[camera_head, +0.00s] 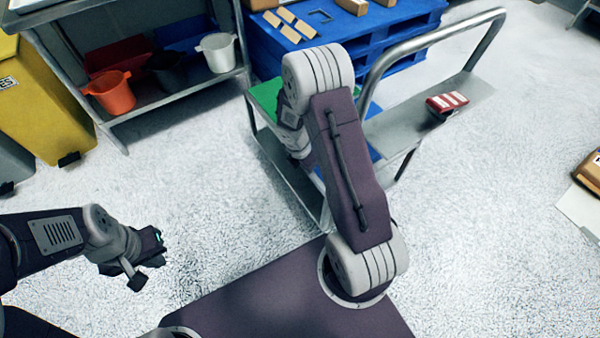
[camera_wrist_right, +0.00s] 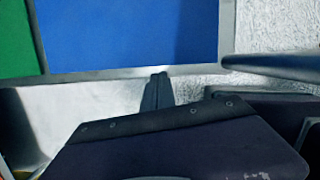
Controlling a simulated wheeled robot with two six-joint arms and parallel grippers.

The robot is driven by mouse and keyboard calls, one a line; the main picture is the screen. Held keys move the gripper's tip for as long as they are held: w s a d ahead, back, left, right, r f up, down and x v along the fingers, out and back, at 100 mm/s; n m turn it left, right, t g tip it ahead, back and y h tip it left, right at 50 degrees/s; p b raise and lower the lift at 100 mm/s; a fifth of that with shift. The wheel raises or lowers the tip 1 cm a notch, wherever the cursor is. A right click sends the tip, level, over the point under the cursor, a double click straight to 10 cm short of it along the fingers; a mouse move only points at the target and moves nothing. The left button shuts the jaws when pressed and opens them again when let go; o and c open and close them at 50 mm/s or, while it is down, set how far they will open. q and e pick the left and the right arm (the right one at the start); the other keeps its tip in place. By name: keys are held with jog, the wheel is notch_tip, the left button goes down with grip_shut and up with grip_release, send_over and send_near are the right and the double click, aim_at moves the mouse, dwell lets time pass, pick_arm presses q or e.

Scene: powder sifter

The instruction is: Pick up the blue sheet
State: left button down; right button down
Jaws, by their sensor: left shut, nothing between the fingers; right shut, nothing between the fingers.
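The blue sheet (camera_wrist_right: 130,30) fills the upper middle of the right wrist view as a flat blue surface beside a green one. In the head view only a blue sliver (camera_head: 374,153) shows on the cart, mostly hidden behind my right arm. My right gripper (camera_wrist_right: 160,78) is shut and empty. Its tip appears at the metal edge below the blue surface; whether it touches is unclear. It is hidden in the head view. My left gripper (camera_head: 158,246) is shut and empty over the floor at the left, well away from the cart.
The metal cart (camera_head: 270,150) has a tall tubular handle (camera_head: 430,40) and a green surface (camera_head: 264,96) at its left. A red-and-white item (camera_head: 446,103) lies on its right part. A blue pallet (camera_head: 375,50) stands behind. A shelf with buckets (camera_head: 110,92) and a yellow bin (camera_head: 40,110) stand left.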

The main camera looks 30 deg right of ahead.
jog(key=shift+d, duration=0.2)
jog(key=shift+d+r, duration=0.1)
jog(key=d+p, duration=0.2)
jog(key=w+d+p, duration=0.1)
jog(key=d+p, duration=0.1)
jog(key=d, duration=0.1)
jog(key=shift+w+r+p, duration=0.1)
jog(key=shift+p, duration=0.3)
jog(key=shift+f, duration=0.2)
